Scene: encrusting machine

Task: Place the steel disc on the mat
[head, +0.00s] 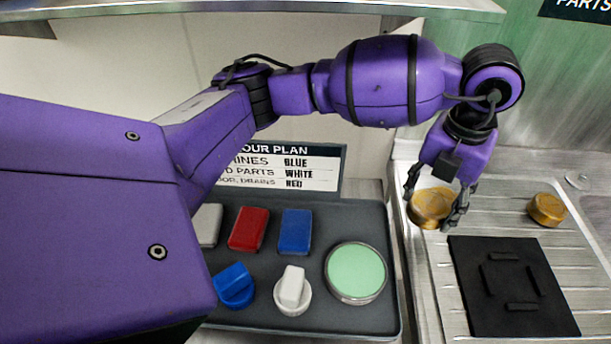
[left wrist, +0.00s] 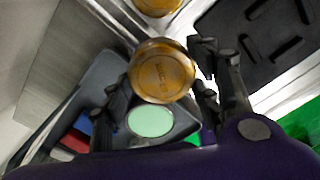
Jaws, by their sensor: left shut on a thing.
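My left gripper (head: 433,206) is shut on a round, brass-coloured piece (head: 428,208) over the left side of the steel drainboard. In the left wrist view this piece (left wrist: 162,72) sits between the two fingers, its round face towards the camera. I cannot tell whether it touches the surface below. The black mat (head: 480,318), with raised bars around its middle, lies to the right and nearer; it also shows in the left wrist view (left wrist: 228,35). No disc that is plainly the steel one shows apart from these brass-coloured pieces. My right gripper is out of view.
A second brass-coloured piece (head: 547,209) stands behind the mat. A dark tray (head: 375,222) at left holds red, blue and grey blocks, two knobs and a green-topped round piece (head: 356,272). A plan sign (head: 290,166) stands behind it. The mat's top is clear.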

